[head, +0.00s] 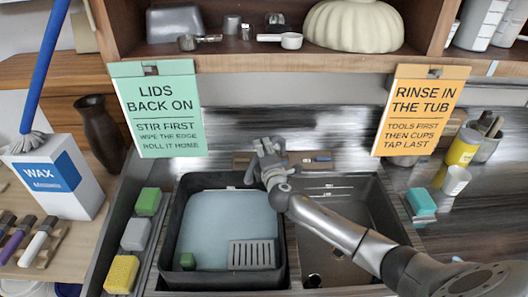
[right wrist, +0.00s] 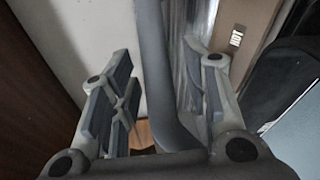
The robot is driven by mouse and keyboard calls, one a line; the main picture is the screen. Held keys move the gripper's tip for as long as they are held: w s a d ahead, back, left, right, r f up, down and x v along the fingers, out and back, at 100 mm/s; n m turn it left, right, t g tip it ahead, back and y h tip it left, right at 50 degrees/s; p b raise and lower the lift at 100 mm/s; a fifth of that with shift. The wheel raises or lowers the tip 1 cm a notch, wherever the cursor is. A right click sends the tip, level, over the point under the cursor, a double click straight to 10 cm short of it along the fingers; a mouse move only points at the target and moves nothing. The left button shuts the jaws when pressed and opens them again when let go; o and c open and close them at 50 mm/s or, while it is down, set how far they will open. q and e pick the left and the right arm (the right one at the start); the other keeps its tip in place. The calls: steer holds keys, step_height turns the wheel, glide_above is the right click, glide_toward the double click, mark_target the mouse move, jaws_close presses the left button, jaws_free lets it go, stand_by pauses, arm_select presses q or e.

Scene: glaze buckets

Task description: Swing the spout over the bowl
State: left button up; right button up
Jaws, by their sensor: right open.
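My right gripper (head: 268,155) is at the back edge of the sink, above the divider between the two bowls. In the right wrist view its fingers are open, one on each side of a smooth grey bar that looks like the spout (right wrist: 156,75). I cannot tell whether either finger touches it. In the head view the spout is hard to separate from my gripper. The right sink bowl (head: 365,190) is bare metal and partly covered by my right arm. The left bowl holds a dark tub (head: 182,222) of pale blue water. My left gripper is not in view.
A brown strip (head: 242,160) runs behind the sink; a block marked HOT (right wrist: 237,38) shows in the right wrist view. Sponges (head: 136,234) line the left side. A yellow cup (head: 463,148) stands at right. A shelf (head: 235,50) with a pale bowl hangs above.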

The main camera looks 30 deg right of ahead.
jaws_close()
steer(key=shift+s, duration=0.1)
